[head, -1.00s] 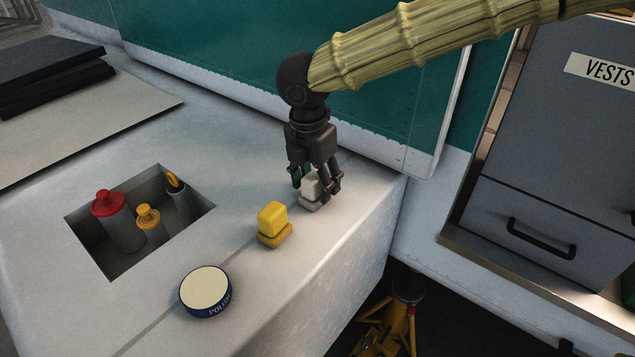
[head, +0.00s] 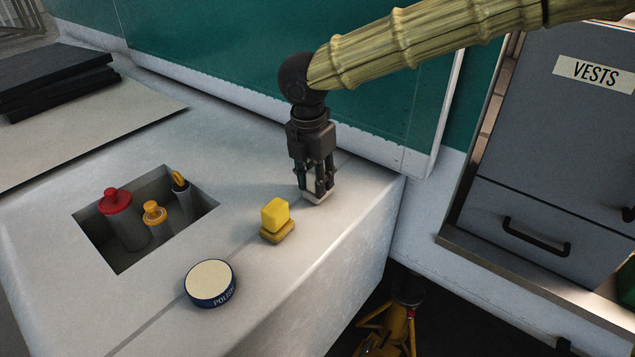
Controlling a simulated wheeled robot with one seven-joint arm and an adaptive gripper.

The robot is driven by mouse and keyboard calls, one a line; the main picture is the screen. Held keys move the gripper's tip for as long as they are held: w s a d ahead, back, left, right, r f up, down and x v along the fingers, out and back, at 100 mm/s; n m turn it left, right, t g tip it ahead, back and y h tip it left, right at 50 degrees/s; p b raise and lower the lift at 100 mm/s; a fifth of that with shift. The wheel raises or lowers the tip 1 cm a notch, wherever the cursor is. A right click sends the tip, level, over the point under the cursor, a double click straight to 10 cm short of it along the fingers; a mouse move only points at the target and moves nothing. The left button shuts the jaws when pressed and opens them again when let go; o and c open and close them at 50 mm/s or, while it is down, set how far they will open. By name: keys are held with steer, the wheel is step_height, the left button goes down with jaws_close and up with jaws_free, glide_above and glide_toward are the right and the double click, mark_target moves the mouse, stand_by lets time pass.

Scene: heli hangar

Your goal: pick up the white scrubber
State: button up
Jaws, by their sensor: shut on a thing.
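The white scrubber (head: 320,197) is at the far right end of the white worktop, near its edge. My gripper (head: 318,188) points down over it and is shut on it, with the dark fingers on either side of its upper part. The fingers hide much of the scrubber; its pale base shows below them. I cannot tell whether the base touches the worktop or is slightly above it.
A yellow scrubber (head: 276,219) stands just left of my gripper. A round polish tin (head: 210,284) lies nearer. A recess (head: 118,266) holds several bottles. A green wall panel (head: 220,60) rises behind. The worktop (head: 300,280) drops off at the right.

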steer(key=r, duration=0.2)
steer(key=r+b, duration=0.1)
steer(key=shift+s, duration=0.25)
steer(key=shift+s+b, duration=0.35)
steer(key=s+r+b, duration=0.1)
steer(key=s+b, duration=0.3)
steer(key=s, duration=1.1)
steer(key=shift+r, duration=0.4)
steer(key=shift+s, duration=0.1)
steer(key=shift+o, duration=0.8)
steer(key=shift+c, duration=0.3)
steer(key=shift+d, duration=0.1)
